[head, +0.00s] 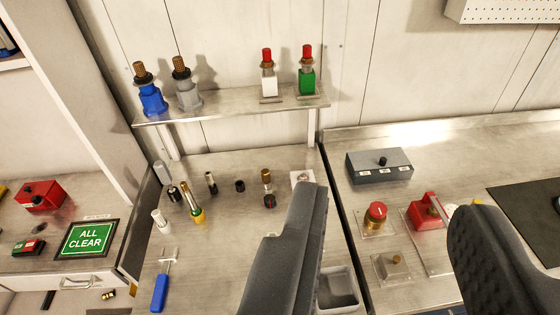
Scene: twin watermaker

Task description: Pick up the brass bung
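My gripper (391,203) is open, its two dark fingers wide apart over the right part of the bench. Nothing is held between them. Several small brass-coloured parts are in view, and I cannot tell for sure which is the brass bung. A long brass piece with a yellow-green base (192,204) stands tilted on the middle bench. A brass-topped dark piece (267,186) stands further right, left of my left finger. A small brass knob (396,260) on a clear plate shows between the fingers. Another brass piece (109,294) lies low at the left.
A raised shelf (230,106) carries blue, grey, white and green fittings. A blue-handled tool (161,290) lies at the front. A grey tray (340,288) is partly hidden by my left finger. A grey switch box (380,166) and red controls (376,214) stand on the right bench.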

